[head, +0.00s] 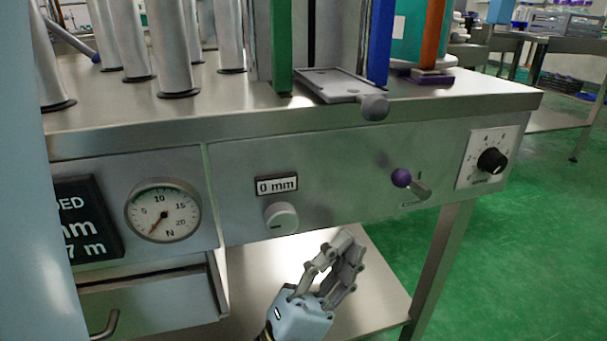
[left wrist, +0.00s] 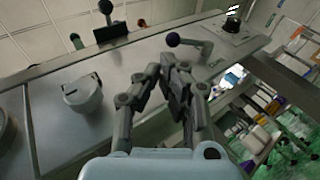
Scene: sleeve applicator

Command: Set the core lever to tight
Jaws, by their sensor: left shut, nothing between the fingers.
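My right gripper is in neither view.
A round grey knob (head: 281,218) under a "0 mm" display (head: 277,185) is left of the lever. A black dial (head: 491,161) is to its right. A gauge (head: 163,211) is further left. A metal plate with a round knob (head: 374,107) overhangs the table edge above.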

